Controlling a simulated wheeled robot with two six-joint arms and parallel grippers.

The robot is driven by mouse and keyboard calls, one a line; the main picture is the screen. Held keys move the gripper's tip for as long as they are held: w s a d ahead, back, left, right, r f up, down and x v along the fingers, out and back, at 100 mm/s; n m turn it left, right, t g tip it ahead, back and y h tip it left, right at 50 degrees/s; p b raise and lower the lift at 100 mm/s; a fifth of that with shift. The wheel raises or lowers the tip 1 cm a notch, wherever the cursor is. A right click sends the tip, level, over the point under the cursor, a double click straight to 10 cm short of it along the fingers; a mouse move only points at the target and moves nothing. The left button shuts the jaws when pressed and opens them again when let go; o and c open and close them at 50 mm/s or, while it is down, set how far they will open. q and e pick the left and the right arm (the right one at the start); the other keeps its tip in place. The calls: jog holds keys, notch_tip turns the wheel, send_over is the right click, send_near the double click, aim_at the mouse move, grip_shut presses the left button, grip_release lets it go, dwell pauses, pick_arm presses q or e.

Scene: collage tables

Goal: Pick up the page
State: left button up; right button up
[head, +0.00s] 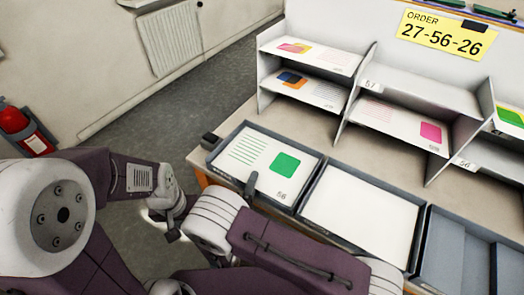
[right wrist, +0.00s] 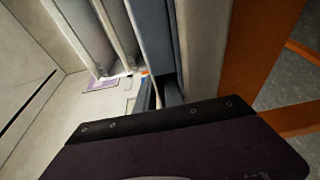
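A white page with a green square, green lines and the number 56 (head: 262,158) lies face up in the left grey tray (head: 221,156). A blank white sheet or stack (head: 358,212) fills the middle tray (head: 312,200). Other printed pages lie in the shelf unit, one with a pink square (head: 402,122) and one with orange and blue shapes (head: 305,84). My right gripper (head: 251,187) is at the front edge of the left tray, with one dark finger showing over it; its opening is hidden.
A grey tray on the right (head: 455,252) looks empty. A yellow sign (head: 446,36) reads ORDER 27-56-26. White shelf dividers (head: 354,88) stand behind the trays. A red extinguisher (head: 13,118) is at the far left. The right wrist view shows table and tray edges (right wrist: 205,50) close by.

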jog(key=shift+w+d+f, duration=0.1)
jog(key=shift+w+f, duration=0.05)
jog(key=shift+w, duration=0.2)
jog(key=shift+s+d+r, duration=0.2)
jog(key=shift+s+r, duration=0.15)
jog(key=shift+s, duration=0.3)
grip_shut()
jog(key=shift+w+a+f, duration=0.1)
jog(key=shift+w+f, duration=0.05)
jog(key=shift+w, duration=0.1)
pick_arm(q)
jog(key=shift+s+d+r, duration=0.1)
jog(key=shift+s+r, duration=0.05)
jog(key=shift+r, duration=0.05)
pick_arm(e)
jog(key=shift+s, duration=0.1)
